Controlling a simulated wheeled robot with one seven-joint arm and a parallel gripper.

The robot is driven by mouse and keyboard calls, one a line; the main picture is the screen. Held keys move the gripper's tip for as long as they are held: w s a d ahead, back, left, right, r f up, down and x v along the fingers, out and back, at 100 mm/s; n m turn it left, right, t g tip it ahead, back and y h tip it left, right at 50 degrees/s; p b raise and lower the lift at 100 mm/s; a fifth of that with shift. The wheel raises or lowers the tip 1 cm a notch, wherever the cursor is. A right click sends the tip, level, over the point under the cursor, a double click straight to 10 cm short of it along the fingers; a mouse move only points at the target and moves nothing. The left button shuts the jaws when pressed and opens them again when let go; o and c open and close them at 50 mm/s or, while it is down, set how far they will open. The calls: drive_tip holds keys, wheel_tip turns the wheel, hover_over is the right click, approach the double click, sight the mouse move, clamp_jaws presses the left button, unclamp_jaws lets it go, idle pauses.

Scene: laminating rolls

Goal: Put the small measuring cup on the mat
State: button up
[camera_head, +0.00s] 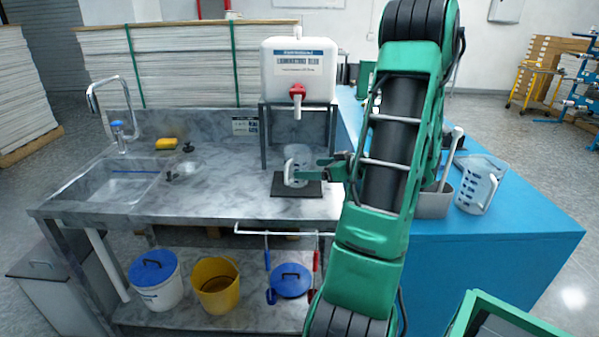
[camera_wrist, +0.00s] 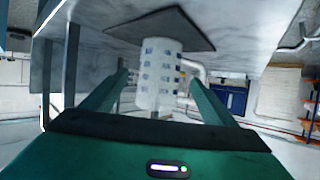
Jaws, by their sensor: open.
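The small measuring cup (camera_head: 298,165) is clear with dark marks and stands upright on the dark square mat (camera_head: 283,190), below the dispenser tap. In the wrist view, which looks upside down, the cup (camera_wrist: 160,70) meets the mat (camera_wrist: 190,25) and sits between my two fingers. My gripper (camera_head: 309,171) reaches in from the right at the cup; in the wrist view my gripper (camera_wrist: 157,95) is open, with a finger on each side of the cup. Gaps show beside the cup, though contact at the far side cannot be told.
A white dispenser (camera_head: 298,70) with a red tap (camera_head: 297,92) stands on a frame behind the mat. A larger measuring jug (camera_head: 480,186) and a grey container (camera_head: 434,203) are on the blue counter (camera_head: 490,240).

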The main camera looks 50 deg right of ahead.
drive_tip(key=v, duration=0.5)
drive_tip(key=a+g, duration=0.1)
drive_tip(key=a, duration=0.1)
drive_tip(key=w+a+f+g+y, duration=0.1)
drive_tip(key=a, duration=0.2)
drive_tip(key=w+a+g+y, duration=0.1)
drive_tip(key=a, duration=0.2)
drive_tip(key=shift+w+f+n, duration=0.1)
drive_tip(key=shift+f+n, duration=0.3)
drive_tip(key=s+a+f+g, duration=0.2)
drive_tip(key=a+g, duration=0.2)
drive_tip(key=a, duration=0.5)
drive_tip(key=s+a+r+m+g+h, duration=0.1)
drive_tip(key=s+a+r+m+g, duration=0.1)
drive_tip(key=s, duration=0.6)
drive_tip(key=s+a+r+m+g, duration=0.2)
drive_tip(key=s+a+m+g, duration=0.2)
drive_tip(key=s+a, duration=0.3)
drive_tip(key=shift+s+r+m+g+h, duration=0.15)
drive_tip(key=shift+s+m+g+h, duration=0.3)
drive_tip(key=shift+s, duration=0.3)
